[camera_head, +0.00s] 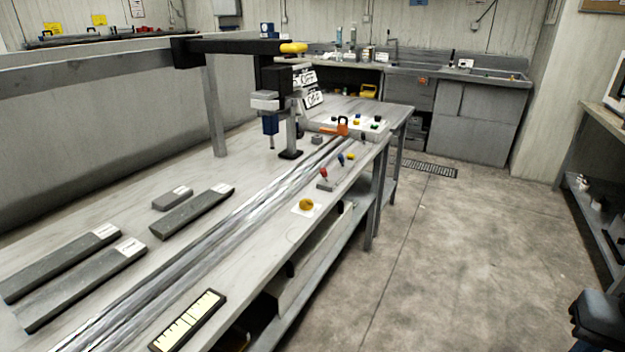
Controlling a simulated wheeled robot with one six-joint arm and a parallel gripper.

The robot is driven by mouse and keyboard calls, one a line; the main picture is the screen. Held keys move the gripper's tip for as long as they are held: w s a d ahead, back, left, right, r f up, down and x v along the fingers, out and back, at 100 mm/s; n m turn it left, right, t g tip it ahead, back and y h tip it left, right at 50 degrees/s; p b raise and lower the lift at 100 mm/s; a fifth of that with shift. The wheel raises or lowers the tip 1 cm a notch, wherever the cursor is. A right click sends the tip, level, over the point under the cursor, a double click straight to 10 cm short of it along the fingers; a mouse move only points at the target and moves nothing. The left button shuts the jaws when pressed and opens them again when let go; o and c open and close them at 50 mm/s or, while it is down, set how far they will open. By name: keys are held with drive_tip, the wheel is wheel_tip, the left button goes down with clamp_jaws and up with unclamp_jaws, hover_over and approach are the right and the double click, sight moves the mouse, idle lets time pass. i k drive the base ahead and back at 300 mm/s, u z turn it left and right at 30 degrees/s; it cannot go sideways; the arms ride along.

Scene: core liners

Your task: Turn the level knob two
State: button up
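A round yellow knob (306,204) sits on a small white plate at the right edge of the long grey bench, in the head view. A white panel with several coloured buttons (375,124) lies farther back. No readable label shows which of these is level knob two, and the knob's turn angle is too small to tell. My gripper is not seen in this view.
Open concrete floor (460,260) lies right of the bench; a shelf unit (592,215) stands at far right.

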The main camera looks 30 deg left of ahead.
sight(306, 204)
drive_tip(key=u, duration=0.7)
drive_tip(key=i, duration=1.85)
drive_tip(key=u, duration=0.75)
